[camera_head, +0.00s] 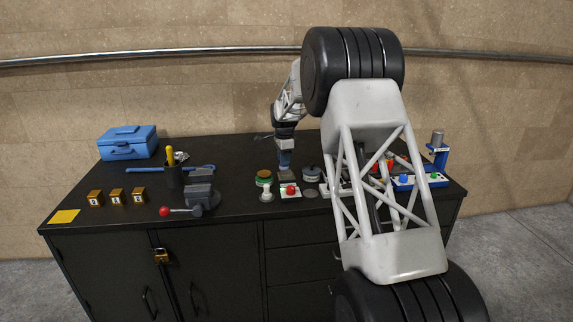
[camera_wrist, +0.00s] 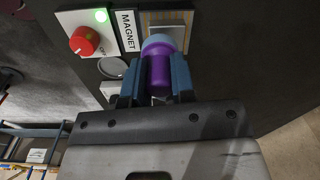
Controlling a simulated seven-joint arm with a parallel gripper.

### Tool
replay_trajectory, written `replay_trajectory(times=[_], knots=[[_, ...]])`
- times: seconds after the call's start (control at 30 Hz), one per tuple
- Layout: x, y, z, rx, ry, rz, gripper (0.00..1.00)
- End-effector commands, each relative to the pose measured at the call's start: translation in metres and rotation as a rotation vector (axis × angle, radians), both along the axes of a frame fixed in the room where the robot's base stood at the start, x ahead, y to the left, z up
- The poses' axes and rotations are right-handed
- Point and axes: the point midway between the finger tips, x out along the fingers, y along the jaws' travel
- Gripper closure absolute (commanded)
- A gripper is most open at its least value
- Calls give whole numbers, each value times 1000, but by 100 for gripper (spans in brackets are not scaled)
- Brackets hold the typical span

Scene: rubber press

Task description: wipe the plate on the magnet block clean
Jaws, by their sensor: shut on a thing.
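In the wrist view, my gripper (camera_wrist: 157,88) is shut on a purple tool (camera_wrist: 160,72) with a rounded light-blue end (camera_wrist: 158,43). That end overlaps the near side of a small grey plate with a tan border (camera_wrist: 168,19), next to the MAGNET label (camera_wrist: 128,32). I cannot tell whether the tool touches the plate, and part of the plate is hidden behind it. The red knob (camera_wrist: 84,41) and a lit green lamp (camera_wrist: 101,16) are on a white panel to the left. In the head view, my gripper (camera_head: 285,168) points down just behind the red knob (camera_head: 291,190); the held tool is hard to make out.
A green-topped jar (camera_head: 264,178) stands close left of my gripper, and a dark round tin (camera_head: 312,173) close right. A red-knobbed lever (camera_head: 165,211), brass cubes (camera_head: 116,196) and a blue toolbox (camera_head: 127,143) are further left. My arm hides part of the right side.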

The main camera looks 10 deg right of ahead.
Motion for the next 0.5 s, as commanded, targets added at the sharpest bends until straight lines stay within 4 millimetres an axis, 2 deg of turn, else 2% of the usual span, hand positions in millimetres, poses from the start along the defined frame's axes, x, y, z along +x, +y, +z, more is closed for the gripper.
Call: replay_trajectory(times=[0.5], knots=[[0, 0, 44, 0, 2, 0, 95]])
